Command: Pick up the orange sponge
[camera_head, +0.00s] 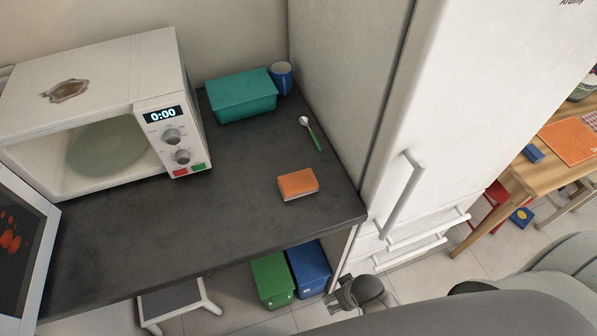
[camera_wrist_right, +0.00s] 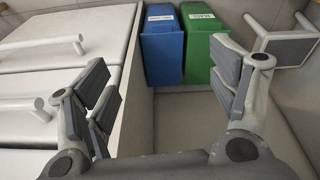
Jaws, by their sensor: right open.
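The orange sponge (camera_head: 298,184) lies flat on the dark counter (camera_head: 230,215), near its front right corner, in the head view. My right gripper (camera_head: 345,296) is low in front of the counter's right end, below the sponge and apart from it. In the right wrist view my right gripper (camera_wrist_right: 165,98) has its two fingers spread wide with nothing between them. The sponge is not in the right wrist view. My left gripper is in neither view.
A microwave (camera_head: 150,75) with its door open stands left. A teal box (camera_head: 241,95), a blue cup (camera_head: 282,78) and a green-handled spoon (camera_head: 311,133) are behind the sponge. A fridge (camera_head: 400,190) stands right. Green (camera_head: 270,278) and blue (camera_head: 309,268) bins are below the counter.

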